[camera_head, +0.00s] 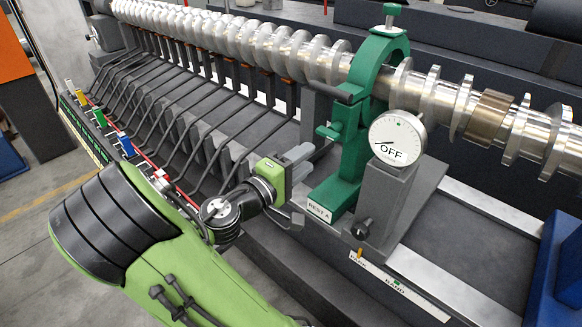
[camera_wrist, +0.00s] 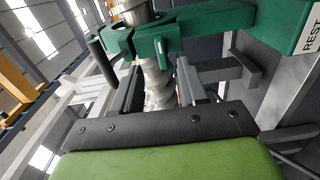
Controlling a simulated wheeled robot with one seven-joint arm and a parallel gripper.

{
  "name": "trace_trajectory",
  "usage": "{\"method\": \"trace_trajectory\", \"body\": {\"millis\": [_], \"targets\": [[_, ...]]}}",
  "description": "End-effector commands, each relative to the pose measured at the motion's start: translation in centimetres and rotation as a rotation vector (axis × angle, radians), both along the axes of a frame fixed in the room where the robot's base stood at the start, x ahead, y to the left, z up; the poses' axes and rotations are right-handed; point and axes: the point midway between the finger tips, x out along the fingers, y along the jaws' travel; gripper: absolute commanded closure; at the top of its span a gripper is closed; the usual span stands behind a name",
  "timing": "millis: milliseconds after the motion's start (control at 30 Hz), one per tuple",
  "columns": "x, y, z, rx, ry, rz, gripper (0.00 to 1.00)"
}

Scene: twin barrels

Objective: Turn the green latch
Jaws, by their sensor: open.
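A green rest frame (camera_head: 372,75) stands around the metal shaft on a base labelled REST A. On its near side a small green latch (camera_head: 331,131) sticks out, below a black handle (camera_head: 350,93). In the wrist view, what looks like the same latch is a green tab (camera_wrist: 161,48) beyond the fingers, with the black handle (camera_wrist: 104,60) at upper left. My gripper (camera_head: 301,160) is open and empty, a little below and left of the latch. In the wrist view my gripper's two grey fingers (camera_wrist: 160,88) stand apart; I see no contact with the latch.
A dial reading OFF (camera_head: 397,138) sits on a grey block right of the rest. The long finned shaft (camera_head: 250,42) runs behind, with a row of dark bent rods (camera_head: 165,95) to the left. A blue block (camera_head: 560,270) is at right.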

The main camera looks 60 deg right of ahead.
Motion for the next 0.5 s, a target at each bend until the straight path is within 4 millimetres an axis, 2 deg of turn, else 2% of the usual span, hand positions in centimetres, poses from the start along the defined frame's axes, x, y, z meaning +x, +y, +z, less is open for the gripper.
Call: {"method": "trace_trajectory", "body": {"millis": [67, 200, 500], "targets": [[0.4, 2.0, 0.1, 0.000, 0.001, 0.008, 0.57], [0.7, 3.7, -0.2, 0.000, -0.003, 0.003, 0.57], [0.6, 4.2, 0.0, 0.000, -0.001, -0.002, 0.57]]}}
